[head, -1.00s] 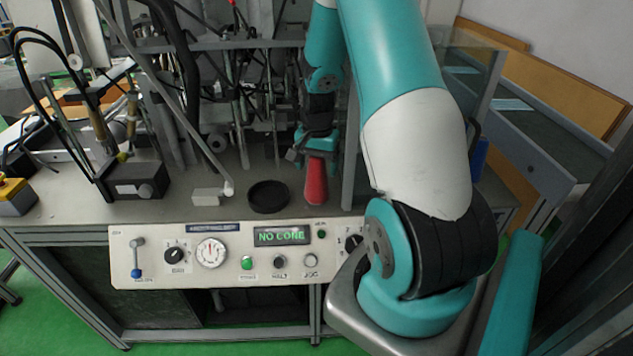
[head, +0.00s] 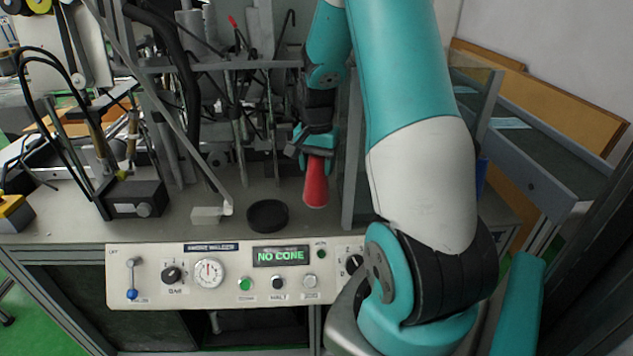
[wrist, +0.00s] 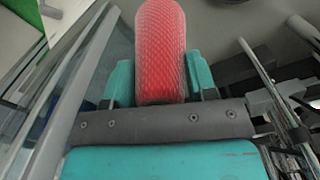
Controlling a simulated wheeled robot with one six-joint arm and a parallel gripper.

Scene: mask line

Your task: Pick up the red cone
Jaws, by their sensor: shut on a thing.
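The red cone (head: 316,183) is in my gripper (head: 317,160) in the head view, to the right of a round black dish. My gripper is shut on its upper part, and the cone hangs below the fingers, nearly upright. Its lower end looks clear of the table, though the exact gap is hard to judge. In the wrist view the cone (wrist: 161,50) has a fine mesh-like surface and sits between the two teal fingers (wrist: 161,80) of my gripper. The fingers hide part of it.
The round black dish (head: 267,215) stands on the table left of the cone. A small white block (head: 206,215) and a black box (head: 137,198) are farther left. A grey upright post (head: 354,160) is close on the right. The front panel display (head: 281,256) reads "NO CONE".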

